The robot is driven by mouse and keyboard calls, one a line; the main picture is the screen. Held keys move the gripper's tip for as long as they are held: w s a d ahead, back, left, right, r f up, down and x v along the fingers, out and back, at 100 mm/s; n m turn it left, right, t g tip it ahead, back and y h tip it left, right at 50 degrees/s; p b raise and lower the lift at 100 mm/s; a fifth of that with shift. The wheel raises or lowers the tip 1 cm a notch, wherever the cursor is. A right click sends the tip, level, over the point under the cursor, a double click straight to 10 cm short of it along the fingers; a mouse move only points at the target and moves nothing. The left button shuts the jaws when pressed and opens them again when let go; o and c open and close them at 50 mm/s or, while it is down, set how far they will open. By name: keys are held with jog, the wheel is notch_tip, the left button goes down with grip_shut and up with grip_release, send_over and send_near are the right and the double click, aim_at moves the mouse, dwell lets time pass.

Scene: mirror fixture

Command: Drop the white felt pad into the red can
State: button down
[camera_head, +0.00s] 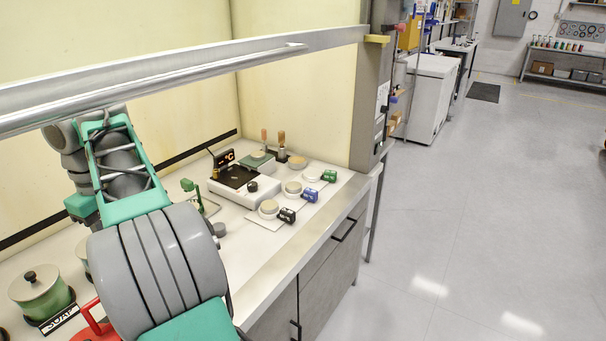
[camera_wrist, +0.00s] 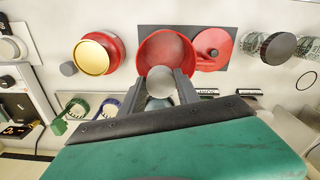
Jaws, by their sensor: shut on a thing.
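My gripper (camera_wrist: 163,76) is shut on a round, pale white felt pad, which shows between the fingers in the wrist view (camera_wrist: 160,86). The open red can (camera_wrist: 148,46) is just beyond the fingertips, and the pad overlaps its near rim in the picture. The height of the pad over the can cannot be told. In the head view a red piece (camera_head: 88,318) shows at the lower left, mostly hidden by my arm; my gripper is hidden there.
A red lid with a knob (camera_wrist: 212,46) lies right of the can on a dark mat. A red tin with a gold top (camera_wrist: 95,57) stands left. Glass jars (camera_wrist: 281,46) stand right. A green pot (camera_head: 40,297) and a white device (camera_head: 245,190) share the bench. A metal bar crosses above.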

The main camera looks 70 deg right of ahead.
jog(key=f+b, duration=0.1)
jog(key=f, duration=0.1)
jog(key=f+b, duration=0.3)
jog(key=b, duration=0.1)
jog(key=shift+s+d+f, duration=0.2)
jog(key=shift+d+f, duration=0.05)
jog(key=shift+f, duration=0.15)
jog(key=c, duration=0.8)
grip_release()
jog(key=shift+r, duration=0.1)
notch_tip(320, 180, up, 8)
jog(key=p, duration=0.7)
